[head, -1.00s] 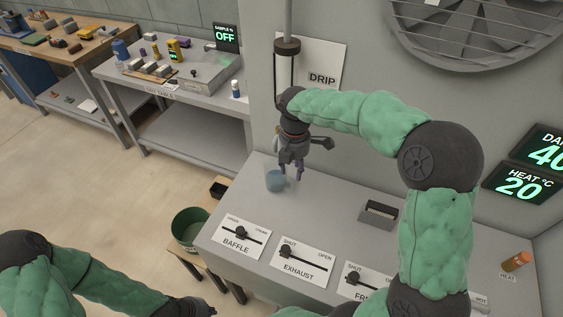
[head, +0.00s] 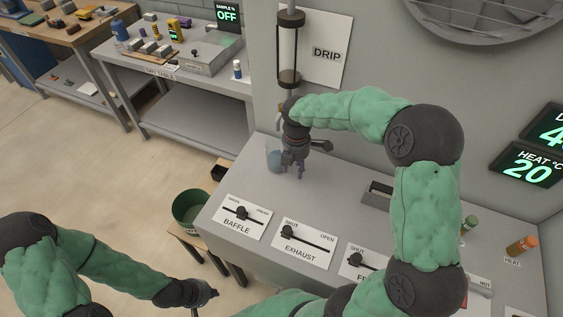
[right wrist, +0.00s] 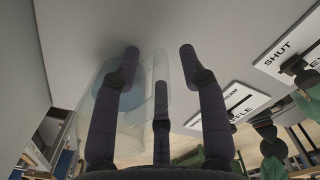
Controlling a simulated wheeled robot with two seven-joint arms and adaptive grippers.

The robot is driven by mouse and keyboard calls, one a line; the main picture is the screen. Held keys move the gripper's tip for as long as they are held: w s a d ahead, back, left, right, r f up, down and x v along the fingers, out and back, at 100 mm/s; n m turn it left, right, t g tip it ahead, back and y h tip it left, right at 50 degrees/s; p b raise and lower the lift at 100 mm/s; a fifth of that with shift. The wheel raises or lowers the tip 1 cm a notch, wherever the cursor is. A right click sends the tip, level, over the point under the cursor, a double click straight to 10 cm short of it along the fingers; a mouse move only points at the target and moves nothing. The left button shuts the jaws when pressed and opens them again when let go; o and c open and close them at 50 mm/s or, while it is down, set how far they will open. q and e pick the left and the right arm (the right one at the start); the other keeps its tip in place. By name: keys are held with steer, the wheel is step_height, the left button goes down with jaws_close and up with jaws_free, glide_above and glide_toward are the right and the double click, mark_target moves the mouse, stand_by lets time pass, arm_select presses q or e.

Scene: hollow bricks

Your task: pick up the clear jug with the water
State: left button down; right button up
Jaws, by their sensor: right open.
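The clear jug (head: 273,160), with bluish water in it, stands upright on the grey counter below the drip column. My right gripper (head: 293,169) points down just right of the jug in the head view and partly overlaps it. In the right wrist view its fingers (right wrist: 158,62) are spread open, and the see-through jug (right wrist: 146,74) shows between them and across the left finger. I cannot tell whether any finger touches it. My left gripper (head: 208,294) is low in the head view, away from the counter; its fingers are too small to read.
The grey counter carries slider panels for baffle (head: 240,217) and exhaust (head: 303,243) in front of the jug. A green bucket (head: 189,208) stands left of the counter. The drip column (head: 289,48) hangs above.

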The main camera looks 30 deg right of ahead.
steer(key=shift+f, duration=0.45)
jaws_close()
steer(key=shift+r, duration=0.1)
